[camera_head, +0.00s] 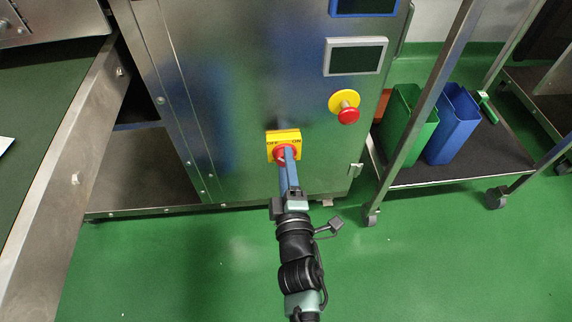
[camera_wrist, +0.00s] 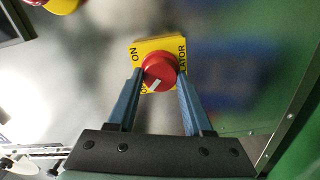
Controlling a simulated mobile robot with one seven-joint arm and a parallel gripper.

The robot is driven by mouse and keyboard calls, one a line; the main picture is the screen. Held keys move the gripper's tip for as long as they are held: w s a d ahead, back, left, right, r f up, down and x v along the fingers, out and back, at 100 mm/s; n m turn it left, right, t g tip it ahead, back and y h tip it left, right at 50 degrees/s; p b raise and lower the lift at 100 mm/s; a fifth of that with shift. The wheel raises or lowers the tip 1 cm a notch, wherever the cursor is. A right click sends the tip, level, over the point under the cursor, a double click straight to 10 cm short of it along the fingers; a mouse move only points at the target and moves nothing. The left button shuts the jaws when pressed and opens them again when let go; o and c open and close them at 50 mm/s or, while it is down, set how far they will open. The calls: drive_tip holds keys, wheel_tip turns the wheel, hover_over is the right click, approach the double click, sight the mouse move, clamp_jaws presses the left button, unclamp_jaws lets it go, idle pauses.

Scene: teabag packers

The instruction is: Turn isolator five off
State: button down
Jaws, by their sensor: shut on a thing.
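The isolator is a yellow plate (camera_head: 283,137) with a red rotary knob (camera_head: 279,156) on the front of a steel cabinet (camera_head: 235,100). "OFF" and "ON" are printed on the plate in the head view. In the wrist view the red knob (camera_wrist: 160,70) carries a white pointer mark, and the yellow plate (camera_wrist: 150,44) shows "ON" at left and part of "ISOLATOR" at right. The mark slants between lower left and upper right. My gripper (camera_head: 288,158) reaches the knob from below. In the wrist view my gripper's blue fingers (camera_wrist: 160,78) stand on either side of the knob, shut on it.
A red emergency button on a yellow base (camera_head: 346,106) is right of the isolator, below a grey-framed screen (camera_head: 356,57). A trolley (camera_head: 405,176) with a green bin (camera_head: 408,122) and a blue bin (camera_head: 452,124) stands at right. Green floor is clear in front.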

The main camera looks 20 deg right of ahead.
drive_tip(key=shift+c, duration=1.5)
unclamp_jaws()
drive_tip(key=shift+s, duration=0.1)
drive_tip(key=p+v, duration=0.3)
drive_tip(key=v, duration=0.9)
drive_tip(key=shift+s, duration=0.4)
drive_tip(key=shift+a, duration=0.15)
